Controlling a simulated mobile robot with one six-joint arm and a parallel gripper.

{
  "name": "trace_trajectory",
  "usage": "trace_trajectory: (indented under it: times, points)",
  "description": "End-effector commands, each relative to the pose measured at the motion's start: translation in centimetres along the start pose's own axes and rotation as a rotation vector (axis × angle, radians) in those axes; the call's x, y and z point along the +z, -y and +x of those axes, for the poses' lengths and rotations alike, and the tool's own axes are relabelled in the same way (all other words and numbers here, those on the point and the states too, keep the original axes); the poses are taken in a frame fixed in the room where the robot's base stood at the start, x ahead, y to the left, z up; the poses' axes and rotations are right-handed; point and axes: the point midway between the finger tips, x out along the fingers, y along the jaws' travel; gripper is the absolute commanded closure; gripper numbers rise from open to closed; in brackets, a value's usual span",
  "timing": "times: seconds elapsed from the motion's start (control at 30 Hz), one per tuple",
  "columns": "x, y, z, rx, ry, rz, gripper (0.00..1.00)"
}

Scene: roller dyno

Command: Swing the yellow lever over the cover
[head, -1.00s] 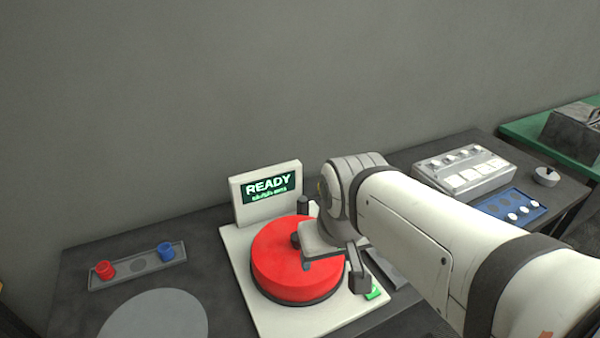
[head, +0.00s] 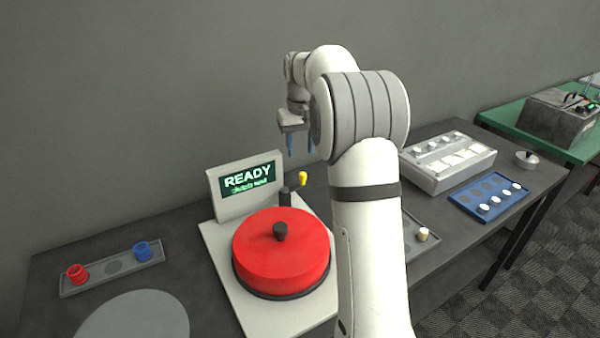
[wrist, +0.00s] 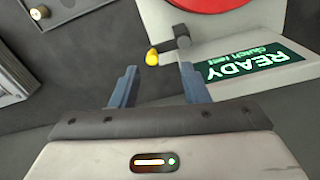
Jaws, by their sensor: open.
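The yellow lever (head: 303,179) has a yellow knob and sits by a dark post (head: 285,196) behind the red cover (head: 280,255), to the right of the READY screen (head: 248,181). The cover is a round red lid with a black knob on a white base. My gripper (head: 299,146) is above and behind the lever, apart from it, with its fingers pointing down. In the wrist view my gripper (wrist: 157,80) has its two blue fingers spread and empty. The yellow knob (wrist: 152,56) shows just beyond and between the fingertips.
A grey tray with a red cup (head: 76,273) and a blue cup (head: 142,250) lies at the left, near a grey disc (head: 135,318). A white switch box (head: 447,163) and a blue tray (head: 470,203) are at the right. A grey wall stands behind.

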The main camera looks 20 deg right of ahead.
Motion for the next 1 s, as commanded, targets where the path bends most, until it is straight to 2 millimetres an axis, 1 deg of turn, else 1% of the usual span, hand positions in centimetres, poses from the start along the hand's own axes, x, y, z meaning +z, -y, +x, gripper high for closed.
trace_trajectory:
  times: [0.03,0.1,0.23,0.37,0.47,0.6,0.73,0.9,1.0]
  points:
    - [-1.1,-0.6,1.2,-0.001,0.01,0.003,0.59]
    - [-2.1,-1.1,2.0,-0.003,0.02,0.003,0.59]
    - [-3.1,-1.6,2.9,-0.004,0.029,0.004,0.59]
    - [-3.2,-1.7,3.8,-0.005,0.032,0.004,0.59]
    - [-3.1,-1.7,5.1,-0.005,0.034,0.004,0.59]
    - [-3.0,-1.7,7.5,-0.005,0.034,0.004,0.59]
    - [-2.9,-1.6,9.3,-0.005,0.034,0.004,0.59]
    - [-2.9,-1.6,10.5,-0.005,0.031,0.004,0.59]
    - [-2.9,-1.6,10.8,-0.005,0.03,0.004,0.59]
